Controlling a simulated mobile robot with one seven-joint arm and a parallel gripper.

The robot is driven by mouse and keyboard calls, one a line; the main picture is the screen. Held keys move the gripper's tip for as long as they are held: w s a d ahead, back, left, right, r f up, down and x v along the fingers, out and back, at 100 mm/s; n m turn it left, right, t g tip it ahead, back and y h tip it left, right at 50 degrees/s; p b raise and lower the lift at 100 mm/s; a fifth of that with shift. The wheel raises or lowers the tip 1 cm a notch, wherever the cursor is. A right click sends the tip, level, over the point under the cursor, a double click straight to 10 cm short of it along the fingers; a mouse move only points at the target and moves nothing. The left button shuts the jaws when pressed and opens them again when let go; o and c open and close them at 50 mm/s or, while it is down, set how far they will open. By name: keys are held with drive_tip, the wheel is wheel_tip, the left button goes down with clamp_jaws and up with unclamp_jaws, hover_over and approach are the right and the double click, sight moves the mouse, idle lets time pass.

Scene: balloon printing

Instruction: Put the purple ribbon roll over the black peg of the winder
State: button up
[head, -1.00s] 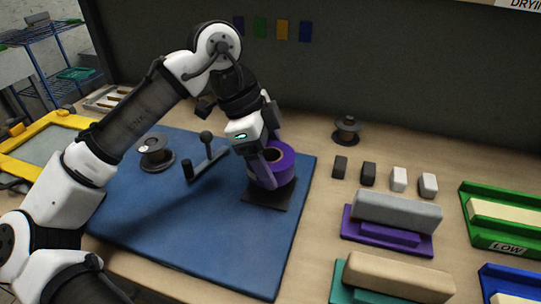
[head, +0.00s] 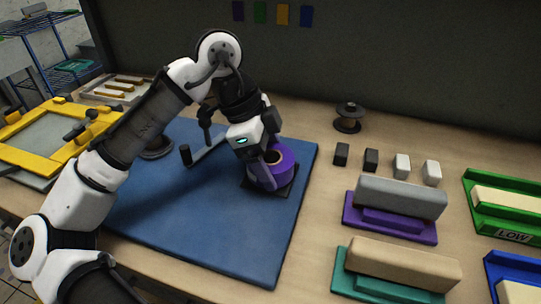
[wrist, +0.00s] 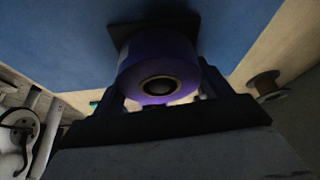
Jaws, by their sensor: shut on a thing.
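The purple ribbon roll (head: 283,157) is upright, its tan core facing up, at the right side of the blue mat (head: 215,230). My gripper (head: 269,171) is shut on the roll from above, with a finger along its near side. A black square base plate (head: 290,188) lies directly below the roll, which looks low and close to it. In the wrist view the roll (wrist: 158,62) sits between my fingers; its core (wrist: 158,86) looks dark inside. The black peg is not distinguishable, so I cannot tell whether the core is around it or how far.
A grey crank bar with a dark knob (head: 185,155) stands left of the roll. A dark spool (head: 348,118) stands behind right. Small blocks (head: 371,160) and a purple tray (head: 390,227) lie to the right. A yellow frame (head: 35,150) is at the left.

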drive_tip(key=o, duration=1.1)
drive_tip(key=shift+c, duration=0.2)
drive_tip(key=s+p+v, duration=0.1)
drive_tip(key=p+v, duration=1.1)
drive_tip(key=v, duration=0.1)
drive_tip(key=shift+w+r, duration=0.45)
